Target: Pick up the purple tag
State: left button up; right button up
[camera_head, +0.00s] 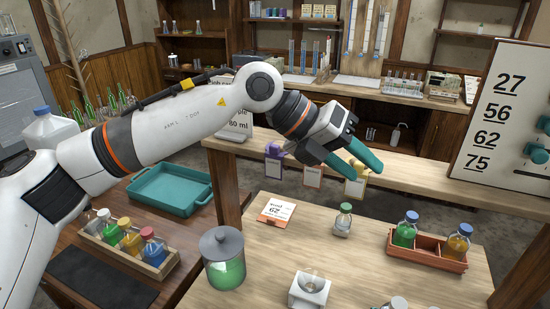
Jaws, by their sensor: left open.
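The purple tag (274,169) hangs at the front of the wooden rail behind the near table, leftmost of a row of tags. An orange-edged tag (313,177) hangs to its right, and a yellow tag (355,186) hangs further right. My left gripper (366,172) has teal fingers and reaches in from the left above the rail. It is open and empty, with its fingertips to the right of the purple tag, in front of the upper part of the yellow tag in the picture. My right gripper is not in view.
On the near table stand a lidded jar (223,262) of green liquid, a small green-capped bottle (343,220), a card (276,210) and an orange rack (428,251) with bottles. A numbered panel (505,120) stands at right. A teal tray (170,190) lies at left.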

pick_arm(q)
jog(key=w+a+r+n+t+y, duration=0.1)
jog(key=w+a+r+t+y, duration=0.2)
jog(key=w+a+y, duration=0.35)
jog(key=n+t+y, duration=0.2)
send_near(273, 147)
jog(key=shift+y, duration=0.25)
jog(key=p+x, duration=0.2)
jog(key=x, duration=0.2)
jog(key=p+x, duration=0.3)
jog(key=shift+w+d+f, duration=0.1)
jog(key=shift+d+f, duration=0.15)
jog(key=shift+f, duration=0.05)
jog(key=shift+w+f, duration=0.15)
jog(key=shift+f, duration=0.3)
jog(key=c, duration=0.8)
